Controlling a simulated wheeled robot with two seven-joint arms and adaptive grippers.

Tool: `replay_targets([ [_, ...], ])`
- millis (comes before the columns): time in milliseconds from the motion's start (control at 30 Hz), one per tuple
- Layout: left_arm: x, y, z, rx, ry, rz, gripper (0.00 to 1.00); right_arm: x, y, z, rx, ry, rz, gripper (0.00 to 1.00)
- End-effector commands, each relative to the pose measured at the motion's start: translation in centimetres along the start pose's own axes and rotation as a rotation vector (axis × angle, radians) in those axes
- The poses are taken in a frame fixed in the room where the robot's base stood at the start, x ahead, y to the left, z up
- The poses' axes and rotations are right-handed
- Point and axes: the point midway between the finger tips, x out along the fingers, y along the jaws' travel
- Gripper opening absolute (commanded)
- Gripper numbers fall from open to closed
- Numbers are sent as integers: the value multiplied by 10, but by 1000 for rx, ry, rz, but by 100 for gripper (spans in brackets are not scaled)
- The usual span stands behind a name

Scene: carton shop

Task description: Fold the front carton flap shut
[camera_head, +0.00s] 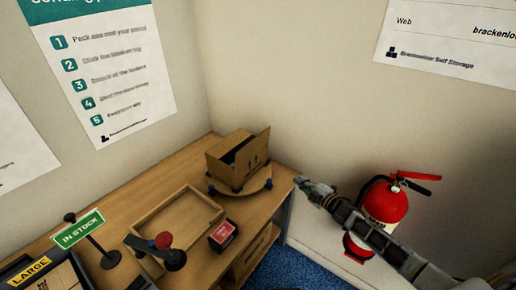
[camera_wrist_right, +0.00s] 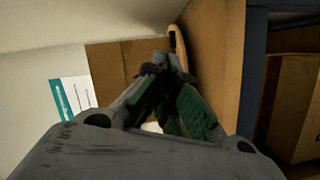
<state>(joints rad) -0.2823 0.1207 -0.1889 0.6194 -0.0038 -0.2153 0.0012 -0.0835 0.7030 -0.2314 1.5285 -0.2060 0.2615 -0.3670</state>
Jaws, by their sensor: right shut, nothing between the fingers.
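A brown cardboard carton (camera_head: 238,164) stands on a round board (camera_head: 262,186) near the back right of the wooden counter. Its top is partly open, with a dark gap showing and one flap (camera_head: 262,146) standing up at the right. My right gripper (camera_head: 300,182) is shut and empty, to the right of the carton and apart from it, near the counter's right end. In the right wrist view its green-padded fingers (camera_wrist_right: 176,75) are together, with brown surfaces beyond them. I cannot tell which flap is the front one. My left gripper is not in view.
A wooden tray (camera_head: 152,214), a tape dispenser (camera_head: 172,258), a small red-and-black box (camera_head: 222,235) and a green sign (camera_head: 78,230) are on the counter left of and nearer than the carton. A red fire extinguisher (camera_head: 386,203) stands beside my right arm.

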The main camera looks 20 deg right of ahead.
Motion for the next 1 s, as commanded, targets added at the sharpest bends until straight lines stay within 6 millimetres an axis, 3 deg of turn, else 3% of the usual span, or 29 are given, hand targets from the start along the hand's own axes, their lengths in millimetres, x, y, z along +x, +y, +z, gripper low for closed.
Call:
replay_targets([
  [100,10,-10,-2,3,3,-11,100,8,44,-38,-123,119,53,0],
  [200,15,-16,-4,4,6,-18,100,10,73,-70,-212,206,91,0],
  [400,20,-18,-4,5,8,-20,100,6,106,-113,-325,319,137,0],
  [533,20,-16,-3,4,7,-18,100,5,112,-122,-348,341,147,0],
  [1000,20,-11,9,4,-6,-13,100,6,112,-122,-347,340,147,0],
])
